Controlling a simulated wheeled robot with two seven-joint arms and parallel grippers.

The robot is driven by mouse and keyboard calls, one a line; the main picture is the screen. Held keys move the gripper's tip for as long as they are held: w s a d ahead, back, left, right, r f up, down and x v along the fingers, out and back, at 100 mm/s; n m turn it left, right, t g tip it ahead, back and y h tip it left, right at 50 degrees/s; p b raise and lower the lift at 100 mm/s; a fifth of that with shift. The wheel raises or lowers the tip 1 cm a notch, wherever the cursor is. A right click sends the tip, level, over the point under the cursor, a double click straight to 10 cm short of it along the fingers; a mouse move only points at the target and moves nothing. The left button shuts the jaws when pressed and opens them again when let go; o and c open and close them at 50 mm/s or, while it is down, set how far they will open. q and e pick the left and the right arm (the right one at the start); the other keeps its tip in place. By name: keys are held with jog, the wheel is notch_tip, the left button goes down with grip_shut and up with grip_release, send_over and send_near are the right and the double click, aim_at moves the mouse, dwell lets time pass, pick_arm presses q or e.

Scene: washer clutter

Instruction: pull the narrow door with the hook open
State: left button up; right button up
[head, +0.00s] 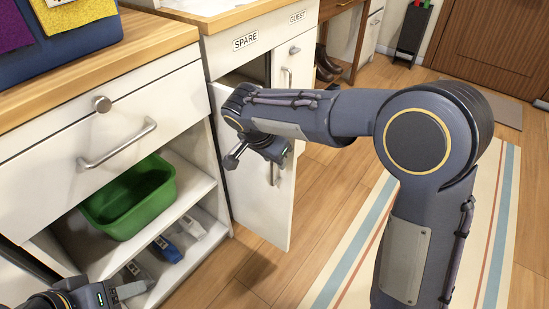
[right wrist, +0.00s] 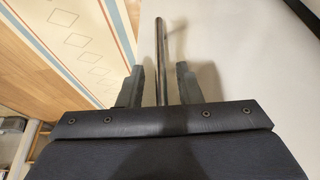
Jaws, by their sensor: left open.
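The narrow white door (head: 256,211) under the SPARE label (head: 245,41) stands partly open, swung out from its cabinet with a dark gap behind it. Its upright bar handle (head: 276,174) is partly hidden by my right gripper. In the right wrist view the metal bar (right wrist: 160,50) runs between the two fingers of my right gripper (right wrist: 159,84), with a small gap on each side. The fingers are open. A small dark piece beside the wrist in the head view could be a hook or part of the gripper. My left gripper (head: 120,291) is open at the lower left, by the shelves.
A green tub (head: 130,200) and several small items sit on the open shelves left of the door. A drawer with a bar handle (head: 117,143) is above. Another door handle (head: 286,78) is beyond, under GUEST. A striped rug (head: 345,245) lies right; bare floor lies before the door.

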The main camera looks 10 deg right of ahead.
jog(key=p+v, duration=0.2)
jog(key=v, duration=0.4)
jog(key=shift+r, duration=0.2)
jog(key=shift+s, duration=0.15)
